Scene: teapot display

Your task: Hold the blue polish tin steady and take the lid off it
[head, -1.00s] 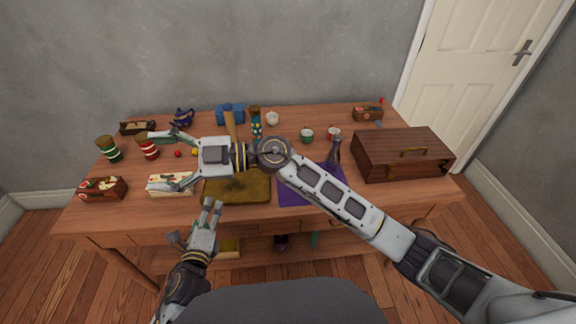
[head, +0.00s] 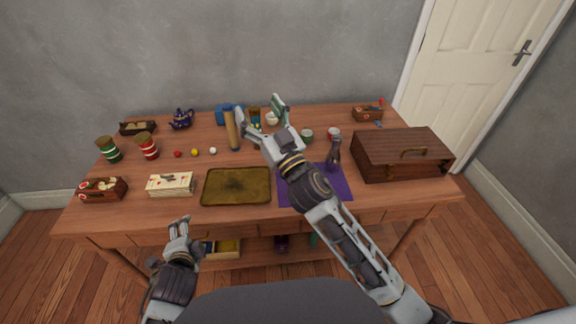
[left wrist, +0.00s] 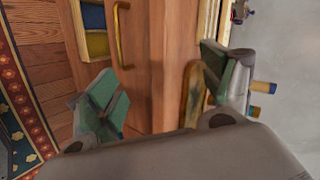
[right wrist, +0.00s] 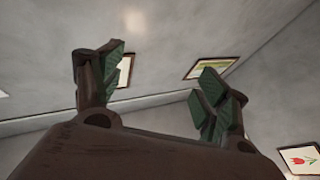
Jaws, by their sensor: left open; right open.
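A blue object (head: 222,115) stands at the back of the table in the head view, partly hidden by a tall tan cylinder (head: 232,128). I cannot tell whether it is the blue polish tin, and no lid can be made out. My right gripper (head: 262,116) is open and empty, above the back of the table, right of the blue object. It also shows open in the right wrist view (right wrist: 157,76), facing wall and ceiling. My left gripper (head: 181,222) is open and empty before the table's front edge; the left wrist view (left wrist: 164,82) shows a drawer handle beyond it.
A wooden case (head: 400,155) fills the right of the table. A dark yellow tray (head: 237,187) and purple cloth (head: 325,186) lie in front. Two striped cups (head: 146,146), small balls and a dark blue teapot (head: 181,119) stand left.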

